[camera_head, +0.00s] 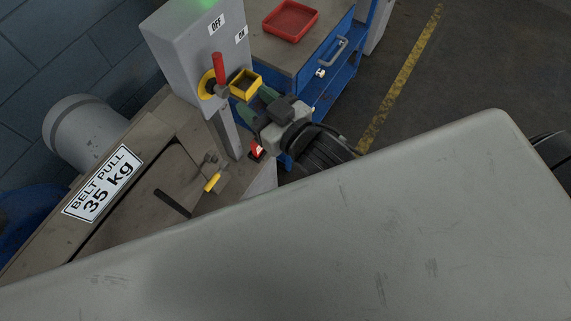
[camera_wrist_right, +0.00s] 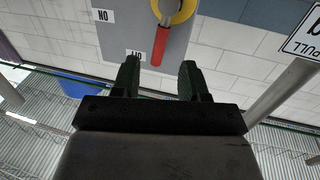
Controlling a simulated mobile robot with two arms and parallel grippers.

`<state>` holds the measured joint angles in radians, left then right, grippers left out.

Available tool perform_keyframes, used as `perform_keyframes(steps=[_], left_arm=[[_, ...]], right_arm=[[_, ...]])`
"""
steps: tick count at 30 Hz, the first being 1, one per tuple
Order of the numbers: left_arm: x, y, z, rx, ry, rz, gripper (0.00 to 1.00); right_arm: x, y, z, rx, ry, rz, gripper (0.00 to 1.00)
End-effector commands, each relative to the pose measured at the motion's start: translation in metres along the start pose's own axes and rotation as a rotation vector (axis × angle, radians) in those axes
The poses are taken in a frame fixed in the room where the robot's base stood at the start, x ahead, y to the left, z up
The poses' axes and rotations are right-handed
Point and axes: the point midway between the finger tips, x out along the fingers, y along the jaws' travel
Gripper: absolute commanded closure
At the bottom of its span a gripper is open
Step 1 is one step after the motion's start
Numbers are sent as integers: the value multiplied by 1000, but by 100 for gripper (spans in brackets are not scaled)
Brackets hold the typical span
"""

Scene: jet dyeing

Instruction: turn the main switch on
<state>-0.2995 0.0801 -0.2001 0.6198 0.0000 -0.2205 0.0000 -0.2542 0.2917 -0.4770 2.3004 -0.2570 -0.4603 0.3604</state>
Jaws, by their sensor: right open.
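The main switch has a red handle (camera_head: 220,68) on a round yellow plate (camera_head: 206,84), mounted on a grey box (camera_head: 175,45). The handle points up towards the OFF label (camera_head: 216,23); the ON label (camera_head: 241,34) is to its right. In the right wrist view the red handle (camera_wrist_right: 160,45) hangs from the yellow plate (camera_wrist_right: 180,12), its tip towards the OFF label. My right gripper (camera_head: 257,104) is open and empty, right of and below the handle in the head view. In the wrist view its fingertips (camera_wrist_right: 159,64) are either side of the handle's line; contact is not visible. My left gripper is not in view.
A blue cabinet (camera_head: 335,72) with a red tray (camera_head: 290,20) stands behind. A belt pull sign (camera_head: 103,184) is on the machine at left. A large grey surface hides the lower right.

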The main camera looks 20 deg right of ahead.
Motion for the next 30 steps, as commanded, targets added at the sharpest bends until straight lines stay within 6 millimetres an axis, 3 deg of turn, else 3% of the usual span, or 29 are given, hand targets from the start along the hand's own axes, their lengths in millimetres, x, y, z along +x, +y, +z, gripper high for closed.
perform_keyframes(steps=[15, 30], left_arm=[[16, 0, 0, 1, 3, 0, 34], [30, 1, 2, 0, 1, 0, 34]], right_arm=[[19, 17, 104, -15, -174, 39, 56], [20, 32, 203, -22, -339, 71, 56]])
